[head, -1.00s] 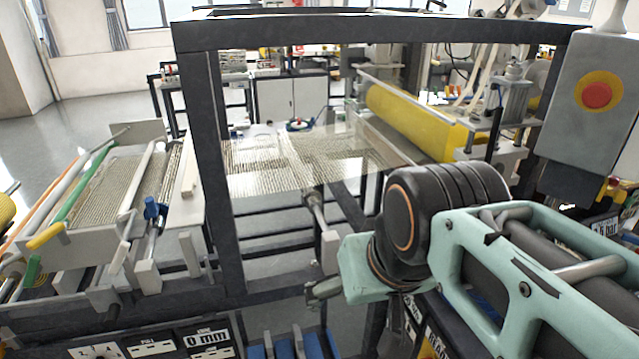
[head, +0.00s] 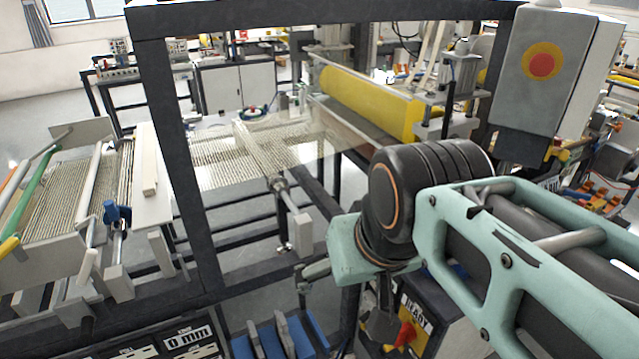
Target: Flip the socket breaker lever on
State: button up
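A red lever-like handle (head: 405,333) shows at the bottom of the head view, on a dark panel with yellow edges (head: 437,343) and a READY label. I cannot tell for sure whether it is the socket breaker lever, or its position. My teal and black arm crosses the lower right of the view, above this panel. A dark shape (head: 378,328) below my arm, just left of the red handle, looks like part of my gripper. Its fingers are too dark and hidden to show whether they are open or touching anything.
A dark machine frame (head: 190,200) stands ahead with mesh (head: 225,160) and a yellow roller (head: 365,100). A grey box with a red stop button (head: 541,65) hangs at upper right. Blue and grey parts (head: 275,340) stand low, left of the panel. A cluttered bench (head: 590,195) is at right.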

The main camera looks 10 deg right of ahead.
aim_at(363, 318)
jog(key=k+j+z, duration=0.1)
jog(key=j+z, duration=0.25)
jog(key=k+j+z, duration=0.1)
jog(key=j+z, duration=0.15)
jog(key=z, duration=0.15)
jog(key=k+j+z, duration=0.2)
jog(key=z, duration=0.15)
